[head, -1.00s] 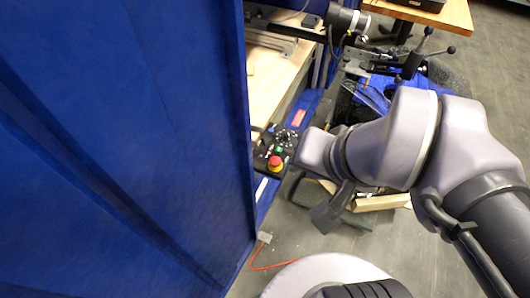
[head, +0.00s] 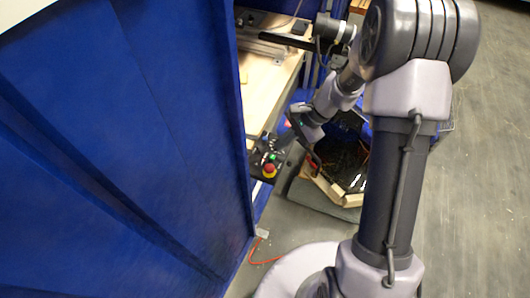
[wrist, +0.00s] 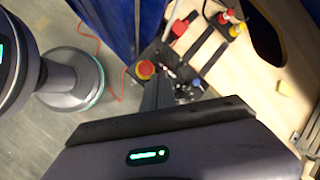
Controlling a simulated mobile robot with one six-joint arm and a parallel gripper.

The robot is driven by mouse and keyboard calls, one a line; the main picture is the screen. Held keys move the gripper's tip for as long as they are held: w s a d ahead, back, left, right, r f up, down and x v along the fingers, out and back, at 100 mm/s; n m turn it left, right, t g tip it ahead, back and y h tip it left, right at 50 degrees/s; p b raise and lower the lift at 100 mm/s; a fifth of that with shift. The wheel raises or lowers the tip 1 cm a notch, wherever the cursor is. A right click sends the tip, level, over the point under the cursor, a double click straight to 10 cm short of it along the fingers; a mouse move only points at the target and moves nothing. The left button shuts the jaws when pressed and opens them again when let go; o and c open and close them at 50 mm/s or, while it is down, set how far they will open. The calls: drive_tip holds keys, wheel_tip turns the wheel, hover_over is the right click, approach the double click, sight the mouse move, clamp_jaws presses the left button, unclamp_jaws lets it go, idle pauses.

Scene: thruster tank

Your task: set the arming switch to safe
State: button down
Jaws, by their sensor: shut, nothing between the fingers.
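The small black control panel (head: 262,168) is on the front edge of the bench, beside the blue curtain. It carries a red emergency-stop button (head: 269,170), a green button (head: 272,156) and a dark dial area behind them. In the wrist view the red button (wrist: 145,69) is left of a cluster of dark and silver controls (wrist: 184,90). I cannot tell which control is the arming switch or how it is set. My gripper (head: 316,158) is to the right of the panel, apart from it. Its shut, empty fingers (wrist: 157,92) hide part of the panel in the wrist view.
A blue curtain (head: 130,150) fills the left. The wooden bench top (head: 268,85) lies behind the panel. A box with black lining (head: 345,155) is on the floor right of the panel. A red cable (head: 262,260) runs on the floor. Open floor (head: 480,180) lies at the right.

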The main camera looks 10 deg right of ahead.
sight(265, 165)
drive_tip(key=b+x, duration=0.4)
drive_tip(key=x, duration=0.6)
drive_tip(key=shift+f, duration=0.1)
drive_tip(key=shift+r, duration=0.2)
drive_tip(key=shift+a+r+p, duration=0.1)
drive_tip(key=shift+r+p, duration=0.05)
drive_tip(key=shift+p, duration=0.55)
drive_tip(key=shift+h+p, duration=0.4)
